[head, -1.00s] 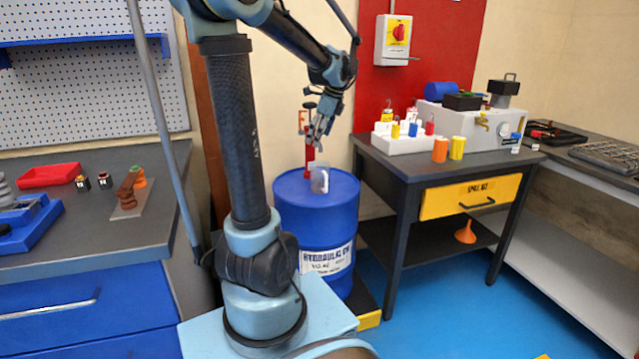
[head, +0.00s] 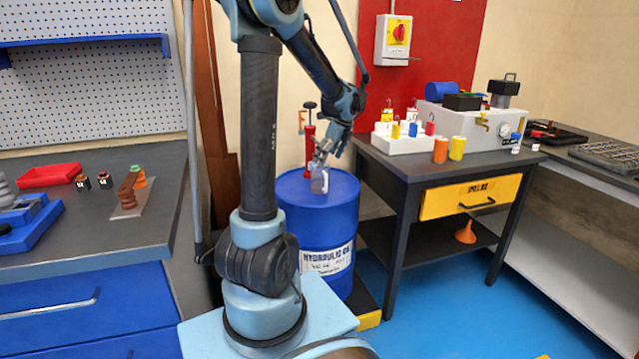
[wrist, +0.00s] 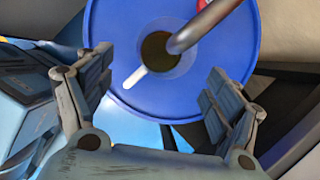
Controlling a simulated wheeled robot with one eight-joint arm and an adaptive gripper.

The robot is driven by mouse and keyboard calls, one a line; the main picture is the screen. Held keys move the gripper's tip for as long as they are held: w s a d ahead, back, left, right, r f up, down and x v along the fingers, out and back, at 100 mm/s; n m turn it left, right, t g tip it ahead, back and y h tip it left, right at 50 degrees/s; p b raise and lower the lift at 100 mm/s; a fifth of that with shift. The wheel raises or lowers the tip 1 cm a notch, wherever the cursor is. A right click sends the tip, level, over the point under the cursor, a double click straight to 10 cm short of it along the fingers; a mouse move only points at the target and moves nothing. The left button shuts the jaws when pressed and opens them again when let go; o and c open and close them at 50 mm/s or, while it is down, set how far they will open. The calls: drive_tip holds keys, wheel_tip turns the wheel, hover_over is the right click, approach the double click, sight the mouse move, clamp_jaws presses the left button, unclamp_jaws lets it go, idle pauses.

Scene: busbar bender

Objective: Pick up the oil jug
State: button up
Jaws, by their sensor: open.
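The oil jug (head: 320,184) is a small clear vessel with a pale handle, standing on top of the blue drum (head: 318,225). In the wrist view I look down on the jug (wrist: 153,63); its inside looks dark and its white handle points to the lower left. My gripper (head: 322,158) is just above the jug in the head view. In the wrist view my gripper (wrist: 162,78) is open, with one finger on each side of the picture and the jug between and beyond them. Nothing is held.
A grey tube (wrist: 205,24) slants over the jug from the upper right. A red pump (head: 309,150) stands on the drum behind the jug. A dark table (head: 395,165) with a yellow drawer stands to the right, and a workbench (head: 100,235) to the left.

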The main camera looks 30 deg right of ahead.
sight(322, 180)
drive_tip(key=shift+w+x, duration=0.2)
drive_tip(key=shift+x, duration=1.5)
drive_tip(key=shift+w+x, duration=0.2)
drive_tip(key=shift+x, duration=1.45)
drive_tip(key=shift+d+r, duration=0.1)
drive_tip(key=shift+d, duration=0.05)
drive_tip(key=c, duration=1.4)
drive_tip(key=shift+r, duration=0.1)
